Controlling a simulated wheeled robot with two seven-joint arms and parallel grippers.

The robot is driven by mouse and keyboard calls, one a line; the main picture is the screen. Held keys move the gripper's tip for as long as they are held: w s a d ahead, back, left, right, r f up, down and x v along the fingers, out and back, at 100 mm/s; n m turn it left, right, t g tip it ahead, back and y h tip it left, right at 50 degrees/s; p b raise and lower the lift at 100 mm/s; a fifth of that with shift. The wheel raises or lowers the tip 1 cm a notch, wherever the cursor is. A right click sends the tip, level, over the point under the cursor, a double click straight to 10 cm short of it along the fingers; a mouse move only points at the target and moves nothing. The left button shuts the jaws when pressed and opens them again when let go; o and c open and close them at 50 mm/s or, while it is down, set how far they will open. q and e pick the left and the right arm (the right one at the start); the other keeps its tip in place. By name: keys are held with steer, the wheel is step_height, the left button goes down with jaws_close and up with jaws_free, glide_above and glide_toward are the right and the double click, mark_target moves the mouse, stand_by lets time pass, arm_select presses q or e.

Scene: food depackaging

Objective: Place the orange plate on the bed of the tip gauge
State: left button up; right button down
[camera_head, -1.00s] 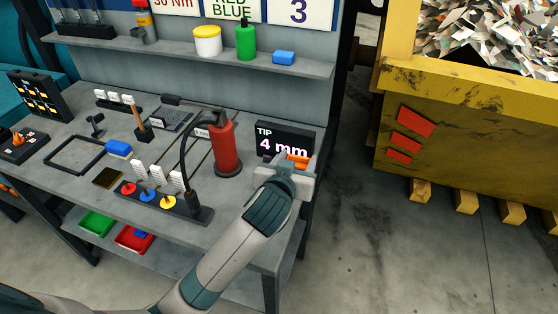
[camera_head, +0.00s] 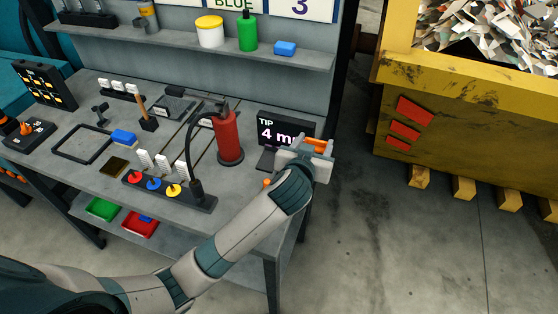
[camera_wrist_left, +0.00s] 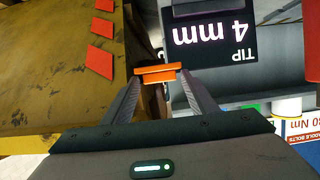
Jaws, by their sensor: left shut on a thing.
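The orange plate (camera_head: 318,147) is held between the fingers of my left gripper (camera_head: 318,143), near the right end of the bench. In the left wrist view the plate (camera_wrist_left: 158,74) sits across the two fingertips, with both fingers closed on it. The tip gauge (camera_head: 285,130) is a black display reading "TIP 4 mm", partly hidden by the gripper. A bit of its dark bed (camera_head: 267,159) shows in front of the display. The gripper is above and to the right of the bed. The gauge shows upside down in the left wrist view (camera_wrist_left: 212,45). My right gripper is not in view.
A red extinguisher-like cylinder (camera_head: 229,138) with a black hose stands left of the gauge. A rack (camera_head: 190,198) with coloured knobs lies at the front. A small orange piece (camera_head: 267,182) shows beside my wrist. A yellow scrap bin (camera_head: 470,135) stands right of the bench.

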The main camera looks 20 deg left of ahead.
arm_select(q)
steer(key=a+f+b, duration=0.2)
steer(key=a, duration=0.1)
steer(key=a+f+b, duration=0.1)
steer(key=a+f, duration=0.1)
steer(key=a, duration=0.1)
steer(key=a+f+b, duration=0.2)
steer(key=a, duration=0.1)
steer(key=shift+w+a+b, duration=0.1)
steer(key=shift+w+b, duration=0.2)
steer(key=shift+a+f, duration=0.1)
steer(key=shift+a, duration=0.4)
steer(key=shift+f+b, duration=0.1)
steer(key=shift+b, duration=0.25)
step_height(320, 180, down, 4)
steer(key=b, duration=0.3)
steer(key=shift+r+b, duration=0.2)
steer(key=shift+b, duration=0.15)
steer(key=shift+f, duration=0.1)
